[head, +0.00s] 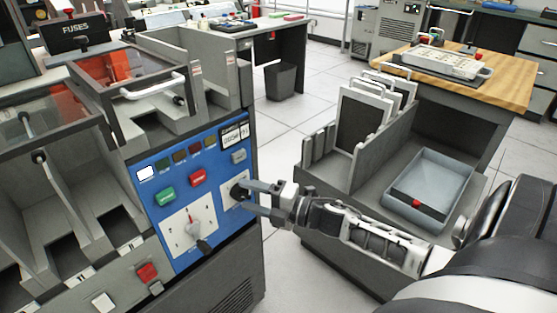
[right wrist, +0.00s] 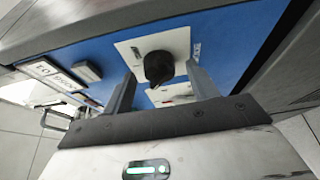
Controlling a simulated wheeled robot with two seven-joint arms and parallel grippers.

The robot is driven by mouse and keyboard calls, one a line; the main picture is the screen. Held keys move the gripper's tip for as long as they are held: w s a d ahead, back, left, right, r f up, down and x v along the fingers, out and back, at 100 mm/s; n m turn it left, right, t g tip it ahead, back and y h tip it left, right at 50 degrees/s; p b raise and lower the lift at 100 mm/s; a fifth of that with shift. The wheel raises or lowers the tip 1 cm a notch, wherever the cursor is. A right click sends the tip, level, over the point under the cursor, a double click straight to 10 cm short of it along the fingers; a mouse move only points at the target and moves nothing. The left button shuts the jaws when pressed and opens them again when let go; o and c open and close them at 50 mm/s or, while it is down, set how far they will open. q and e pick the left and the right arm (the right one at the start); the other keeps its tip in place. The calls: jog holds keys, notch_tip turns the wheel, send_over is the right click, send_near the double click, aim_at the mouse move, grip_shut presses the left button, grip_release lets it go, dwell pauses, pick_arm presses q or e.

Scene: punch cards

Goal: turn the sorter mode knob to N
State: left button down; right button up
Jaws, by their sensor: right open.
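The sorter's blue control panel (head: 182,178) faces me at the left of the head view. A black knob (head: 237,192) sits on a small white plate (head: 228,204) at the panel's right side. My right gripper (head: 250,198) reaches it from the right, open, its fingers at the knob. In the right wrist view, the black knob (right wrist: 158,66) lies between the spread fingers (right wrist: 160,78); I cannot tell whether they touch it. The plate's markings are too small or hidden to read, so the knob's setting is unclear. My left gripper is not in view.
A larger white plate (head: 175,237) with a red pointer and a black handle (head: 203,246) lies below left. Green (head: 165,194) and red (head: 198,177) buttons sit above it. A grey card rack (head: 345,165) and blue-grey tray (head: 430,188) stand right, beyond open floor.

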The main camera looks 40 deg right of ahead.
pick_arm(q)
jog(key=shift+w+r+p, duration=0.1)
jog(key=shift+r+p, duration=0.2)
jog(key=shift+p, duration=0.1)
pick_arm(e)
jog(key=v, duration=1.5)
jog(key=shift+s, duration=0.1)
pick_arm(q)
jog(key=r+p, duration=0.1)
jog(key=p, duration=0.2)
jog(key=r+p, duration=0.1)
jog(key=p, duration=0.2)
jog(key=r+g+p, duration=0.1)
jog(key=p, duration=0.2)
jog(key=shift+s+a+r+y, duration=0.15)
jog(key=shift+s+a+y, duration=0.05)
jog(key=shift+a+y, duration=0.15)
pick_arm(e)
jog(key=s+a+m+g+h, duration=0.1)
jog(key=a+m+g+h, duration=0.1)
jog(key=a+m, duration=0.8)
jog(key=s+a+r+m+g+h, duration=0.1)
jog(key=s+a+m+g+h, duration=0.1)
jog(key=a+m, duration=0.9)
jog(key=a+g, duration=0.1)
jog(key=a, duration=0.1)
jog(key=shift+s+a+r+h, duration=0.3)
jog(key=shift+a, duration=0.05)
